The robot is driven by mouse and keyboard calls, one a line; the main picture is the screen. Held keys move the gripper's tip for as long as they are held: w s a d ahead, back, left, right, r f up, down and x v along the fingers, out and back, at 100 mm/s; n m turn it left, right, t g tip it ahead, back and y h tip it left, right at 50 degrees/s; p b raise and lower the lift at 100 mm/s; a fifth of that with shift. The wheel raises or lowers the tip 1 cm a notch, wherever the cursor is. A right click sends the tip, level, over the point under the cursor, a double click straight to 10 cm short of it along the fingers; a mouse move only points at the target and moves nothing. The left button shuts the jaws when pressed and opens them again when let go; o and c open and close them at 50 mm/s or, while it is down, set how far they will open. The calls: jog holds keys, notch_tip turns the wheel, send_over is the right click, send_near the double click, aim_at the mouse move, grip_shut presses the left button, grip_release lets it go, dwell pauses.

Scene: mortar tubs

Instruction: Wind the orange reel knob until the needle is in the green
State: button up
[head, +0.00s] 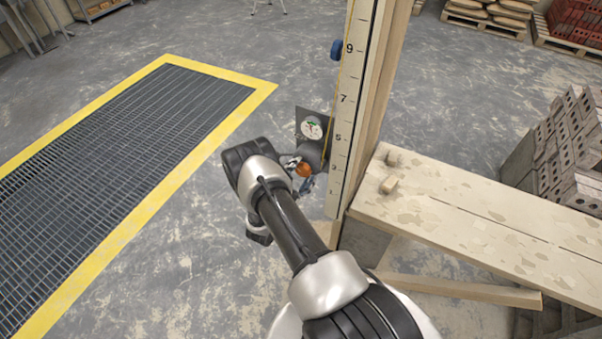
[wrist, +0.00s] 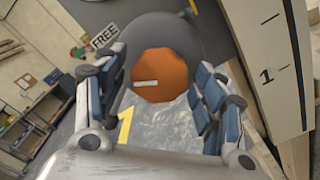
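The orange reel knob (wrist: 160,75) sits on the grey reel body (wrist: 205,35) in the wrist view, with a white mark on its face. In the head view the knob (head: 303,169) is partly hidden by my wrist. My gripper (wrist: 165,100) is open, with one finger to each side of the knob; I cannot tell whether either touches it. The dial (head: 311,128), on a dark plate above the knob, has a white face with green on it. Its needle is too small to read in the head view, and the dial is not clear in the wrist view.
A numbered white gauge board (head: 347,110) on a wooden post stands right of the reel, with a blue knob (head: 336,50) higher up. A plank bench (head: 480,220) lies to the right. A yellow-edged floor grate (head: 120,150) lies left. Open floor lies between.

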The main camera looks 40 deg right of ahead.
dwell(0.3)
jog(key=v, duration=1.2)
dwell(0.5)
